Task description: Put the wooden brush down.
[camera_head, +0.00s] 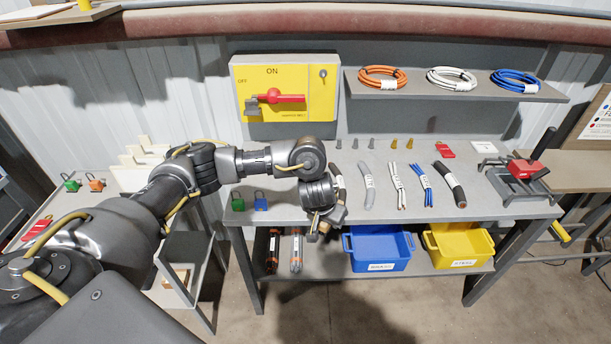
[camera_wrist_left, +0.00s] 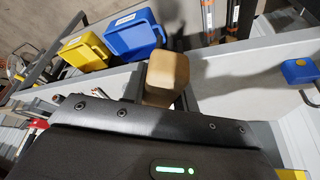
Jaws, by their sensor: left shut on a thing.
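The wooden brush shows in the left wrist view as a tan block-shaped wooden end (camera_wrist_left: 166,78) sticking out past the dark gripper body. Its bristles are not seen there. My left gripper (camera_head: 320,226) is shut on the brush, at the front edge of the grey workbench (camera_head: 290,207). In the head view the hand hides most of the brush, and I cannot tell whether it touches the bench. My right gripper is in neither view.
Several cable pieces, such as a black one (camera_head: 450,184), lie right of the hand. Green (camera_head: 238,202) and blue (camera_head: 260,201) padlocks lie left of it. Blue (camera_head: 378,266) and yellow (camera_head: 458,263) bins stand on the lower shelf. A red-handled tool (camera_head: 525,168) sits far right.

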